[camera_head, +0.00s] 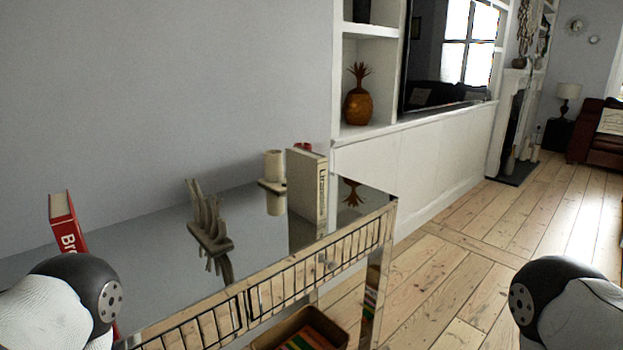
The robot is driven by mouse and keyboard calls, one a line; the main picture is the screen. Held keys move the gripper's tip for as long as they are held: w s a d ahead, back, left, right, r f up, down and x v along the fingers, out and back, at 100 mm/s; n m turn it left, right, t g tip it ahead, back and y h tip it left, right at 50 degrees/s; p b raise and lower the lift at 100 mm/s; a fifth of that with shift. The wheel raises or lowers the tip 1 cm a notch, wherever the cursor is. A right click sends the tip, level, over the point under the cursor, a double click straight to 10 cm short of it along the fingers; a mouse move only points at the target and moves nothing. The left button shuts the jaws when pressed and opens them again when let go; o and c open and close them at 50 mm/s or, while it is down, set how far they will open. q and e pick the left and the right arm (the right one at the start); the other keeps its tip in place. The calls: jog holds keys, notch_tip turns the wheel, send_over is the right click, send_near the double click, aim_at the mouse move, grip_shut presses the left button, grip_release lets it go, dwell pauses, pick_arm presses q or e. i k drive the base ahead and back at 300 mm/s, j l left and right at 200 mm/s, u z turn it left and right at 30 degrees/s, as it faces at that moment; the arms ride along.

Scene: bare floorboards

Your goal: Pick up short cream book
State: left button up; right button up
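A short cream book (307,188) with dark lettering on its spine stands upright near the right end of a mirrored table (150,240). Its spine faces my side, and its grey-cream cover faces left. The glossy tabletop reflects it. Parts of my arms show at the lower left and lower right edges, well apart from the cream book. Neither of my grippers is in view.
A hand-shaped ornament (208,225) and a cream candle (273,165) on a holder stand left of the book. Something red shows behind the book. A red book (66,225) leans at the left. A basket (300,330) sits below. Floorboards (470,250) are clear at right.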

aim_at(306, 170)
jog(key=i+l+u, duration=0.1)
jog(key=l, duration=0.25)
jog(key=i+l+u, duration=0.1)
jog(key=l, duration=0.25)
jog(key=i+l+u, duration=0.1)
jog(key=i+l, duration=0.15)
jog(key=i+l+u, duration=0.1)
jog(key=l, duration=0.35)
